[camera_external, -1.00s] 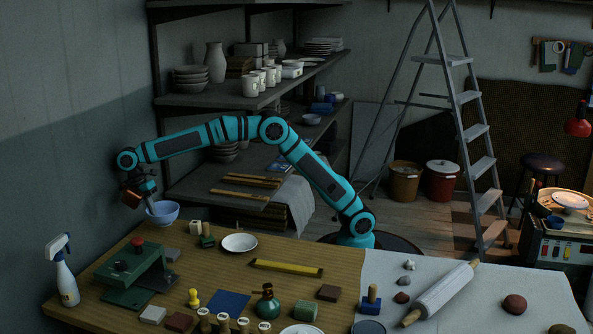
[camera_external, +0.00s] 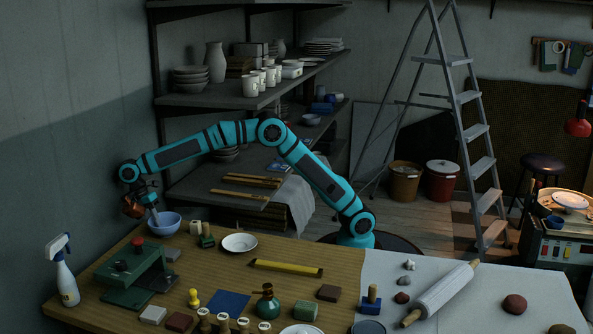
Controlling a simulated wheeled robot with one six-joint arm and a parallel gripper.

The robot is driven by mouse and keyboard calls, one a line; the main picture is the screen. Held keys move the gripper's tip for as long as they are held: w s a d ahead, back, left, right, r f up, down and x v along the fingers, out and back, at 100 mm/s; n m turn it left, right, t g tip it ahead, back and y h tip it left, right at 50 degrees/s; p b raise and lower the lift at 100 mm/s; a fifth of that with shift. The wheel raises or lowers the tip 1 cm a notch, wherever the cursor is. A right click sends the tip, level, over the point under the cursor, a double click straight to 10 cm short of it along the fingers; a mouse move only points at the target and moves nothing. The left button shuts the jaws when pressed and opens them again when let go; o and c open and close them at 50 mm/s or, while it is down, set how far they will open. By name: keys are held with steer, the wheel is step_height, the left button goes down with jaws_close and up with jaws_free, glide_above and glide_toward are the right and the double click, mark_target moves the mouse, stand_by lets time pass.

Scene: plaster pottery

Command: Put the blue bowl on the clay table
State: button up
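The blue bowl (camera_external: 166,225) is at the far left end of the wooden table (camera_external: 215,270), near its back edge. It looks upright. My gripper (camera_external: 155,214) points down at the bowl's left side, with a finger reaching to the rim or just inside it. The view is too small to tell whether the fingers are closed on the rim. The bowl appears at or very near the table top; I cannot tell whether it touches.
A green press (camera_external: 135,268) stands in front of the bowl, with a spray bottle (camera_external: 63,272) to its left. Small stamps (camera_external: 206,236) and a white plate (camera_external: 240,243) lie to the right. A rolling pin (camera_external: 440,294) rests on the pale cloth. Shelves (camera_external: 235,98) stand behind.

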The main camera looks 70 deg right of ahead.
steer(key=shift+r, duration=0.1)
steer(key=s+v, duration=0.2)
steer(key=v, duration=0.7)
steer(key=shift+r, duration=0.7)
